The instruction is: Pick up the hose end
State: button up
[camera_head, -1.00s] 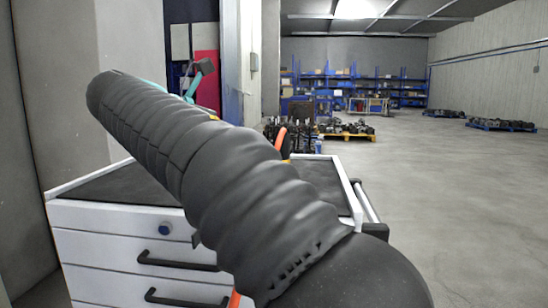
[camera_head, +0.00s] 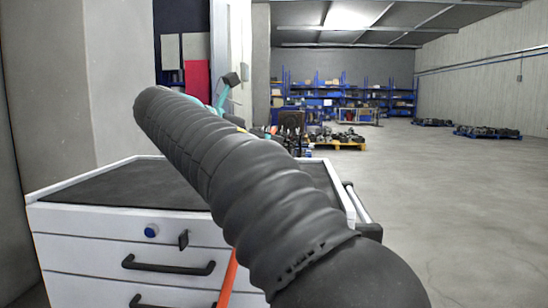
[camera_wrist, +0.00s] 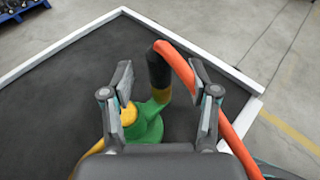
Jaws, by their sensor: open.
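The hose end (camera_wrist: 158,68) is a black sleeve at the end of an orange hose (camera_wrist: 178,60). In the wrist view it stands upright between the fingers of my gripper (camera_wrist: 161,78), which is open, with a gap on both sides. Below the sleeve is a yellow collar on a green screw jack (camera_wrist: 148,125), standing on the dark cart top (camera_wrist: 60,95). The hose bends over and runs down right, passing behind my right finger. In the head view my arm hides the hose end and jack; a strip of orange hose (camera_head: 228,280) hangs at the drawer fronts.
The white drawer cart (camera_head: 90,255) has a raised white rim (camera_wrist: 62,47) around its top. Yellow parts (camera_wrist: 128,115) lie close by my left finger. Open concrete floor (camera_head: 430,190) is to the right; shelves (camera_head: 345,95) and loaded pallets stand far back.

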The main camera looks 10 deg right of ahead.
jog(key=x, duration=0.3)
jog(key=shift+d+f+b, duration=0.1)
jog(key=shift+b, duration=0.2)
grip_shut()
